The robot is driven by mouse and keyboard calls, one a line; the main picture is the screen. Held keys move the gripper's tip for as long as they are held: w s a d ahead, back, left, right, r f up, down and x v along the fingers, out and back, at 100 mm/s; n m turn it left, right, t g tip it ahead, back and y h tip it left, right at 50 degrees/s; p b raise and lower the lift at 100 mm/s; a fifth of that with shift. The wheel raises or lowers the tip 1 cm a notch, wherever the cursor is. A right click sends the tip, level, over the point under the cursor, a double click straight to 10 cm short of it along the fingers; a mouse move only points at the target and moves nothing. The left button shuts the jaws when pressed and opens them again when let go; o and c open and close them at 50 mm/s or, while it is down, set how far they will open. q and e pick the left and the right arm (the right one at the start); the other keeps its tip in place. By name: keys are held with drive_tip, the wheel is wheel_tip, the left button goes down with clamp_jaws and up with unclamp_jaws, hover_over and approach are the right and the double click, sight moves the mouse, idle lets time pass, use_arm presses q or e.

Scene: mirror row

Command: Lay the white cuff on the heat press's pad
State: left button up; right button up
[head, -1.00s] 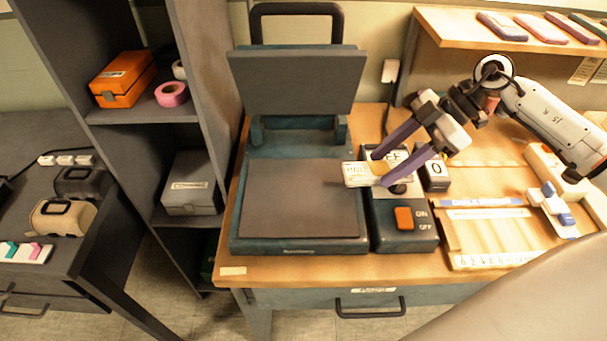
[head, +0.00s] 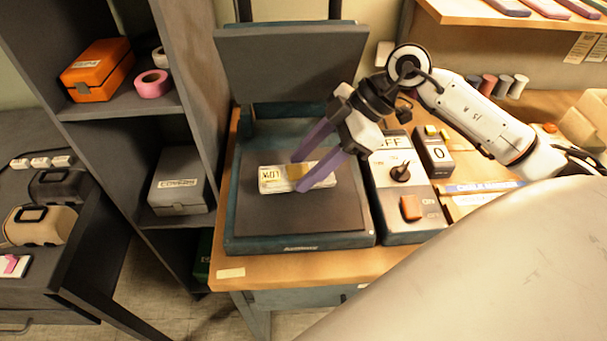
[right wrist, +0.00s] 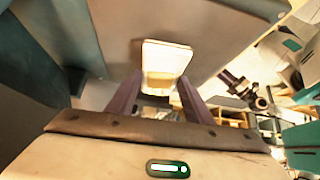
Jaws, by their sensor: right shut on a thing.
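The white cuff (head: 272,180) has dark print at its left end and a tan patch in its middle. It is over the middle of the dark pad (head: 280,217) of the heat press (head: 300,242); I cannot tell whether it touches the pad. My right gripper (head: 301,176) is shut on the cuff, with its purple fingers on either side of it. The cuff (right wrist: 168,57) also shows between the fingers in the right wrist view. The press's upper plate (head: 292,68) is raised behind the pad. My left gripper is not in view.
A control box (head: 404,200) with a dial and an orange switch stands against the press's right side. A dark shelf (head: 150,103) with an orange box (head: 97,70), pink tape (head: 152,84) and a grey case (head: 179,182) stands left. A large pale shape blocks the lower right.

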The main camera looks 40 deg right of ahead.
wheel_tip(320, 180, down, 2)
drive_tip(key=shift+f+b, duration=0.1)
drive_tip(key=shift+b, duration=0.65)
drive_tip(key=shift+r, duration=0.2)
drive_tip(key=shift+f, duration=0.15)
drive_tip(key=o, duration=1.1)
drive_tip(key=shift+r, duration=0.2)
drive_tip(key=v, duration=1.2)
drive_tip(key=shift+f, duration=0.1)
